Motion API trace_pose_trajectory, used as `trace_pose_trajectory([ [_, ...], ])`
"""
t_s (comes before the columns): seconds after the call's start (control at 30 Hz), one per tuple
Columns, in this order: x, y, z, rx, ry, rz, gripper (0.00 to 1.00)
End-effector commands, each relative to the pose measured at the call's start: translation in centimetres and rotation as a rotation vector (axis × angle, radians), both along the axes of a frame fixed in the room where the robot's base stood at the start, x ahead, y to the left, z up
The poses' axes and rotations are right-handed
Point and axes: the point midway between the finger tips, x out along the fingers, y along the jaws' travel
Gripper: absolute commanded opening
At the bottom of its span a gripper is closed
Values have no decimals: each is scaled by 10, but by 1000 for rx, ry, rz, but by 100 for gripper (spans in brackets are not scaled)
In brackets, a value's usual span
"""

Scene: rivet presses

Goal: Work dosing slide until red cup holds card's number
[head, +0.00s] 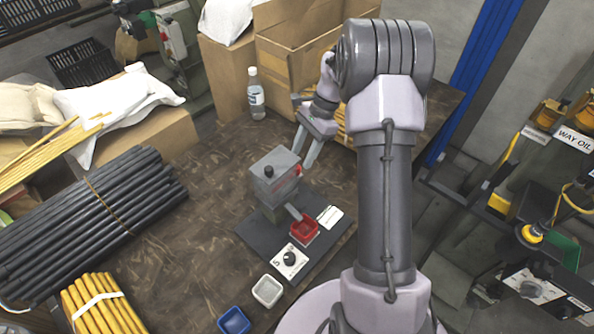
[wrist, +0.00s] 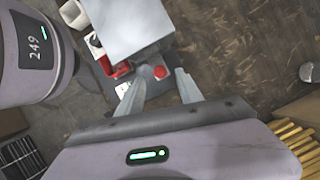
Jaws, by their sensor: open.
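The grey dosing machine (head: 275,180) stands on a dark base plate (head: 262,238), with a black knob on top and a red knob (head: 298,170) on its side facing my gripper. The red cup (head: 304,231) sits under its spout; its contents cannot be made out. A white card (head: 331,217) lies beside the cup, its print too small to read. My gripper (head: 304,158) is open and empty behind the machine. In the wrist view the red knob (wrist: 160,72) appears between the fingertips (wrist: 158,78); contact cannot be told. The red cup (wrist: 117,70) is partly hidden there.
A white plate with a black dial (head: 289,261) sits on the base front. A whitish cup (head: 267,290) and a blue cup (head: 234,321) stand before it. A bottle (head: 256,97) and cardboard box (head: 290,45) are behind; black rods (head: 90,215) lie left.

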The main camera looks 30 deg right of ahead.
Motion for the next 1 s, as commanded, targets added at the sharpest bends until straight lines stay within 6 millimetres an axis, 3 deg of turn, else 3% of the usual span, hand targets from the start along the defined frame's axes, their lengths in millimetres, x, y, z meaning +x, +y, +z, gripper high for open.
trace_pose_trajectory([
  [0.03, -1, 5, -15, 0, 1, 2, 43],
  [0.2, -1, 14, -35, 0, 1, 1, 43],
  [0.5, -1, 16, -37, 0, 0, 0, 43],
  [0.53, -1, 16, -37, 0, 0, 0, 41],
  [0.73, -1, 16, -37, 0, 0, 0, 2],
  [1.0, -1, 16, -37, 0, 0, 0, 0],
])
